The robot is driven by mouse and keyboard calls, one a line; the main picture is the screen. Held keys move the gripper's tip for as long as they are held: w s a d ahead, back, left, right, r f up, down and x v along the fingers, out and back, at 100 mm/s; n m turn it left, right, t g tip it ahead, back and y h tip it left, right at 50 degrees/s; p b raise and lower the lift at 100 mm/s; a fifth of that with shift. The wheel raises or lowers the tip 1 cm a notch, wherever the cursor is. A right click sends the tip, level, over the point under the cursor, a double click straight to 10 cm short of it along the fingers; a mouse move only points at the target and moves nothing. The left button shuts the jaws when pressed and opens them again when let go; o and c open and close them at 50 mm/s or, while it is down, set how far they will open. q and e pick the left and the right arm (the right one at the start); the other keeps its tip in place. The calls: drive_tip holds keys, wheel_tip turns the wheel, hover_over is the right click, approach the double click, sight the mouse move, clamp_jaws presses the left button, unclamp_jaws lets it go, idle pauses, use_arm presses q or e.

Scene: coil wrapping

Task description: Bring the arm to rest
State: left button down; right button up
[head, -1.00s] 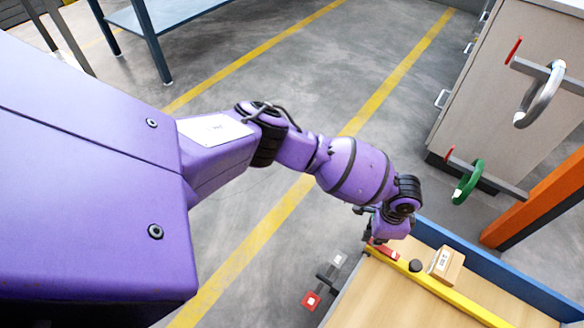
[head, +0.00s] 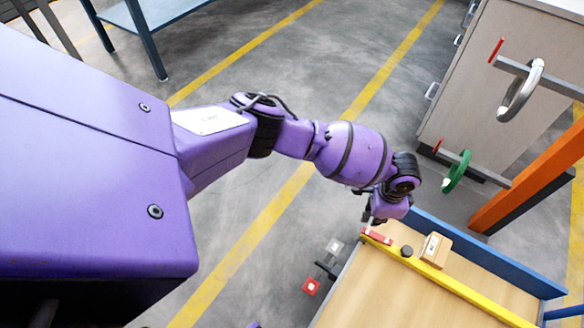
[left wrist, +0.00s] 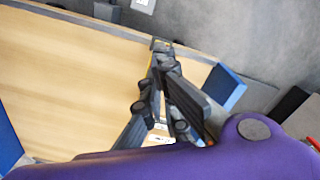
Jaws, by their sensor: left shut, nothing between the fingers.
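My left arm reaches across the head view from the left. My right gripper is not in view.
A cardboard box (head: 434,250), a black knob (head: 407,251) and a red piece (head: 377,236) are on or near the yellow strip (head: 450,285). A grey coil (head: 521,90) and a green coil (head: 456,171) hang on rods at right. An orange post (head: 535,175) stands nearby.

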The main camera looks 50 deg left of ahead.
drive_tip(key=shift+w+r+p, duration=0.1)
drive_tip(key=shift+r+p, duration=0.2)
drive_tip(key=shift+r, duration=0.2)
